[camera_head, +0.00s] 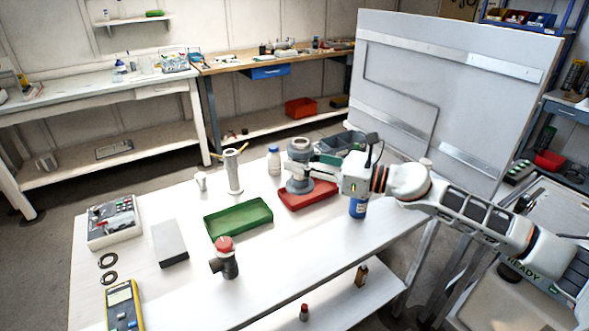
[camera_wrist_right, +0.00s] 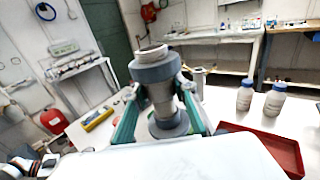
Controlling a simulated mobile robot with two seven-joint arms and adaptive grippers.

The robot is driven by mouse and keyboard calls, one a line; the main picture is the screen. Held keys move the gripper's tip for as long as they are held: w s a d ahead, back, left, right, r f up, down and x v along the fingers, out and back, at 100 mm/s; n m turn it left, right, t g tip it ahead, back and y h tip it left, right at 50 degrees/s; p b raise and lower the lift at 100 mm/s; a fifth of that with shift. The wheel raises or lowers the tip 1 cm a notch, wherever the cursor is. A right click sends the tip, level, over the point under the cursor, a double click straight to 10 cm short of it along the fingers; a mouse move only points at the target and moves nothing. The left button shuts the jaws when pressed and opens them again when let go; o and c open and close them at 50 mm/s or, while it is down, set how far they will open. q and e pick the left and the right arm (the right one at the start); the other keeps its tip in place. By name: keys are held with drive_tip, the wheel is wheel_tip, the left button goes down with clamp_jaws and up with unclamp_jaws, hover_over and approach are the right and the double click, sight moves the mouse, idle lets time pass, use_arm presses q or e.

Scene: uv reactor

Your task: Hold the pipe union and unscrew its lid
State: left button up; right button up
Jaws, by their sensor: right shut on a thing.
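The grey pipe union (camera_head: 299,149) stands upright at the back right of the white table, by the red tray. Its wide collar and pale open-looking pipe end show in the right wrist view (camera_wrist_right: 157,70), with a wider ring at its foot. My right gripper (camera_head: 314,166) reaches in from the right and is shut on its body below the collar. Its teal fingers (camera_wrist_right: 158,100) lie on both sides of the body. I cannot tell whether the union's foot touches the tray or table. My left gripper is not in view.
The red tray (camera_head: 312,200), a green tray (camera_head: 238,230), a grey stand (camera_head: 233,172) and a white bottle (camera_head: 274,161) are close by. A dark fitting with red cap (camera_head: 225,245) stands in front. A blue bottle (camera_head: 358,208) is below my right wrist.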

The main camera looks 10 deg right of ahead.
drive_tip(key=shift+r, duration=0.1)
drive_tip(key=o, duration=0.5)
clamp_jaws()
drive_tip(key=shift+s+a+f, duration=0.25)
drive_tip(key=shift+a+f, duration=0.05)
drive_tip(key=shift+f, duration=0.1)
drive_tip(key=s+a+f+m+t+h, duration=0.2)
drive_tip(key=s+f+m+t+h, duration=0.15)
drive_tip(key=s+f, duration=0.2)
drive_tip(key=s+d+f+m+t+h, duration=0.3)
drive_tip(key=s+d+f+m+h, duration=0.2)
drive_tip(key=s+d+h, duration=0.5)
drive_tip(key=shift+s+m+t+h, duration=0.35)
drive_tip(key=shift+s+m+h, duration=0.1)
drive_tip(key=shift+s+m, duration=0.55)
